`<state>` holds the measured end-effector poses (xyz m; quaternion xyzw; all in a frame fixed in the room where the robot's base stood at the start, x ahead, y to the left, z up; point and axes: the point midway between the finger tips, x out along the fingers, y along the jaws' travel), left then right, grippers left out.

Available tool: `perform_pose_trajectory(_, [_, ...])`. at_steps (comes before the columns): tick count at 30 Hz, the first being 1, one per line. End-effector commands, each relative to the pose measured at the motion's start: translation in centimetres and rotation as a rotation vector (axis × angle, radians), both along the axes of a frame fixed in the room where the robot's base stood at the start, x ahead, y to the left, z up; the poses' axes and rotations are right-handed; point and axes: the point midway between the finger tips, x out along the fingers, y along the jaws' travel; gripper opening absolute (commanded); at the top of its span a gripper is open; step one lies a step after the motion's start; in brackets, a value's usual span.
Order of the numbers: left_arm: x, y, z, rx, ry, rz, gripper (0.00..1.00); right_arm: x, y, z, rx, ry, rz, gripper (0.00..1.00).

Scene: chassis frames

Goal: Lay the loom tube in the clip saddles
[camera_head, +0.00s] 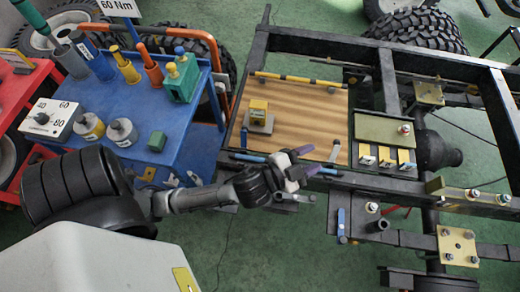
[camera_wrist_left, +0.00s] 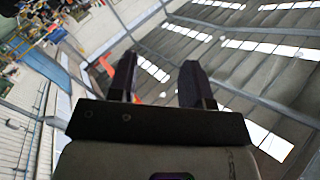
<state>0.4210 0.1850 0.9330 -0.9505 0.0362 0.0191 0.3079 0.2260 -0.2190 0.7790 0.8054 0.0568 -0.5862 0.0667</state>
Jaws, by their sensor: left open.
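My left gripper (camera_head: 312,160) is open over the near rail of the chassis frame, at the front edge of the wooden board. In the left wrist view its two dark fingers (camera_wrist_left: 158,78) stand apart with nothing between them. A striped black and yellow bar (camera_head: 298,80) lies along the board's far edge; I cannot tell if it is the loom tube. Small yellow and silver clip-like pieces (camera_head: 385,157) sit in a row right of the board, apart from the gripper. I cannot tell if they are the clip saddles. My right gripper is out of view.
The wooden board (camera_head: 305,115) carries a yellow-topped block (camera_head: 258,112) and is otherwise mostly clear. A blue cart (camera_head: 120,95) with tools and cans stands to the left. Black chassis rails (camera_head: 390,85) and brackets fill the right. A short blue bar (camera_head: 250,158) lies on the near rail.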

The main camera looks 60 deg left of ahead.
Motion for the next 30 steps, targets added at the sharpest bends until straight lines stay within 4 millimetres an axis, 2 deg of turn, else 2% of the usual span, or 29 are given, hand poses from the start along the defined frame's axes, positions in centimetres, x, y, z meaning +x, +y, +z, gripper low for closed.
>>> perform_pose_trajectory(1, [-1.5,1.2,-2.6,-0.063,0.143,0.068,0.45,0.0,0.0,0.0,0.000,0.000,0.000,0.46])
perform_pose_trajectory(3, [-3.9,2.5,-5.9,-0.138,0.343,0.149,0.45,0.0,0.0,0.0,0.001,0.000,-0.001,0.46])
perform_pose_trajectory(6, [-7.9,3.4,-9.9,-0.223,0.607,0.232,0.45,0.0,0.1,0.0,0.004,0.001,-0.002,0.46])
perform_pose_trajectory(10, [-13.1,3.7,-13.1,-0.297,0.885,0.295,0.45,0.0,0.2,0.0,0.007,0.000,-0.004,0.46])
perform_pose_trajectory(12, [-15.3,3.6,-14.2,-0.324,0.998,0.312,0.45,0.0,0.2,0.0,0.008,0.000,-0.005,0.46])
perform_pose_trajectory(15, [-17.7,3.4,-14.9,-0.347,1.109,0.323,0.45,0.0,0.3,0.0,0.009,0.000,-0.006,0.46])
perform_pose_trajectory(18, [-19.0,3.3,-15.3,-0.359,1.172,0.329,0.45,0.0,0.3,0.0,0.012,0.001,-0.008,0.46])
perform_pose_trajectory(30, [-19.5,3.2,-15.4,-0.363,1.197,0.331,0.45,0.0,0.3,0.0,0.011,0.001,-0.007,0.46])
